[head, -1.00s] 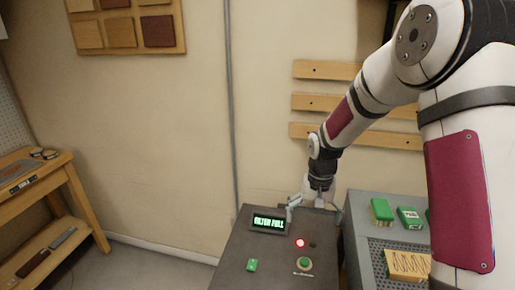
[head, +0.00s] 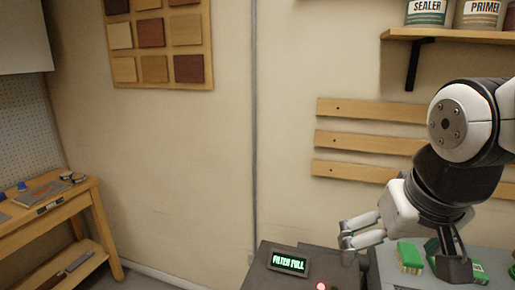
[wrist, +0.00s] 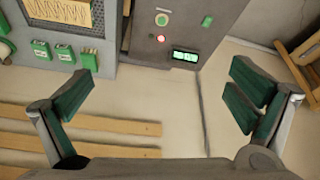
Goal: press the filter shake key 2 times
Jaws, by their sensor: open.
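A dark grey control panel shows in the wrist view (wrist: 180,6) and at the bottom of the head view. A red lamp (wrist: 161,38) is lit beside a dark one. My gripper (head: 362,235) is open and empty, above and right of the display. In the wrist view, the gripper's fingers (wrist: 162,95) are wide apart, away from the button.
Several green boxes (head: 410,257) stand on a grey bench right of the panel, partly behind my arm. Wooden wall rails (head: 365,140) and a shelf with tins (head: 455,33) are behind. A wooden workbench (head: 60,205) is at left.

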